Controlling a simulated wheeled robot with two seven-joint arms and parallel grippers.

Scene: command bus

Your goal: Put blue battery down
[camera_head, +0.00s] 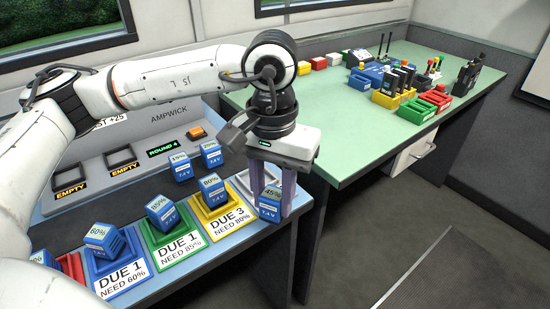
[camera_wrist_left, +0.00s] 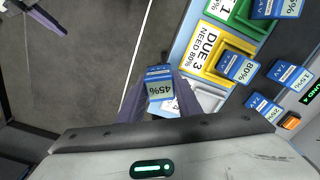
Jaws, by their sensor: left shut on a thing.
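My left gripper (camera_head: 271,206) is shut on a blue battery marked 45% (camera_head: 269,204), with a finger on either side of it. The held battery also shows in the left wrist view (camera_wrist_left: 160,84). It is near the right end of the blue-edged bench, just right of the white holder (camera_head: 242,184), which is partly hidden behind the gripper. I cannot tell if the battery touches anything below. Other blue batteries sit in the yellow holder (camera_head: 228,218), the green holder (camera_head: 182,243) and the blue holder (camera_head: 97,268). Part of my right gripper shows at the upper left of the left wrist view (camera_wrist_left: 45,17); its opening is unclear.
Two more blue batteries, one marked 15% (camera_head: 181,167) and another (camera_head: 211,155), stand behind the holders. Behind them is a grey panel with an orange button (camera_head: 196,133). The green table (camera_head: 370,130) to the right carries coloured blocks and radios, with much clear surface in front.

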